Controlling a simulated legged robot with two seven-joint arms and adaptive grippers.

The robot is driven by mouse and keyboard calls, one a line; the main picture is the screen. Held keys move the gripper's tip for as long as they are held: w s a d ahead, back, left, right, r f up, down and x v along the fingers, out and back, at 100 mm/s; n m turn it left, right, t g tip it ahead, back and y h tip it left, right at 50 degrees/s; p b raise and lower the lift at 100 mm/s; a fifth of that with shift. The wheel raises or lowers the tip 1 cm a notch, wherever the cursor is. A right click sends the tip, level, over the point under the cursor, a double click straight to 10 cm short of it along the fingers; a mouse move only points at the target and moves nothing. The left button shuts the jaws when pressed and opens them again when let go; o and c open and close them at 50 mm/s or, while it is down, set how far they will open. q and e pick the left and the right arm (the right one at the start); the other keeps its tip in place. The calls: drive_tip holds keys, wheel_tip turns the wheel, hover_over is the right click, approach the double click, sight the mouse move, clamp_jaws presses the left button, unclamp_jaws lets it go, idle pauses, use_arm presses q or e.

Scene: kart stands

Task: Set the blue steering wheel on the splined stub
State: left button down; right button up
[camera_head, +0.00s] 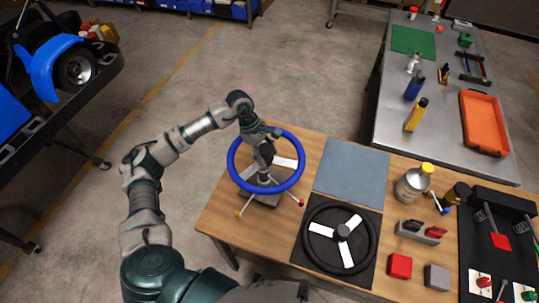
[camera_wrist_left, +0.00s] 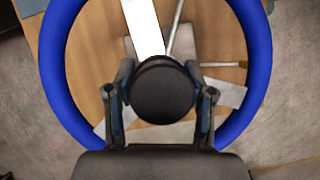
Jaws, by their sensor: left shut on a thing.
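The blue steering wheel (camera_head: 302,165) is over the left part of the wooden table in the head view. Its blue rim (camera_wrist_left: 258,60) fills much of the left wrist view. My left gripper (camera_head: 266,151) is shut on the wheel's black hub (camera_wrist_left: 164,92), with one finger on each side of it. A grey stand (camera_head: 262,200) is below the wheel, with a grey post in the ring's opening. The hub and gripper hide the top of the stub, so I cannot tell whether the wheel touches it. My right gripper is not in view.
A black steering wheel (camera_head: 309,225) lies on a dark mat right of the stand, below a blue-grey mat (camera_head: 353,170). Thin levers with yellow (camera_head: 238,213) and red (camera_head: 302,203) knobs stick out by the stand. A can (camera_head: 411,187) and small blocks are farther right.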

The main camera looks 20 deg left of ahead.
use_arm(q)
drive_tip(key=shift+s+a+f+g, duration=0.15)
drive_tip(key=shift+s+a+f, duration=0.15)
drive_tip(key=shift+f, duration=0.25)
drive_tip(key=shift+s+a+f+g, duration=0.2)
drive_tip(key=shift+a+f, duration=0.15)
drive_tip(key=shift+f, duration=0.2)
drive_tip(key=shift+w+a+f, duration=0.15)
drive_tip(key=shift+a, duration=0.1)
drive_tip(key=shift+w+a+f, duration=0.1)
drive_tip(key=shift+w+a, duration=0.15)
drive_tip(key=shift+b, duration=0.3)
drive_tip(key=shift+s+d+r, duration=0.1)
drive_tip(key=shift+d+r, duration=0.1)
drive_tip(key=shift+r, duration=0.2)
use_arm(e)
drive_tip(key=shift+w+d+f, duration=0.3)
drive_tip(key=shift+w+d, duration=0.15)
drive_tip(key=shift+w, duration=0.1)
use_arm(q)
drive_tip(key=shift+a, duration=0.1)
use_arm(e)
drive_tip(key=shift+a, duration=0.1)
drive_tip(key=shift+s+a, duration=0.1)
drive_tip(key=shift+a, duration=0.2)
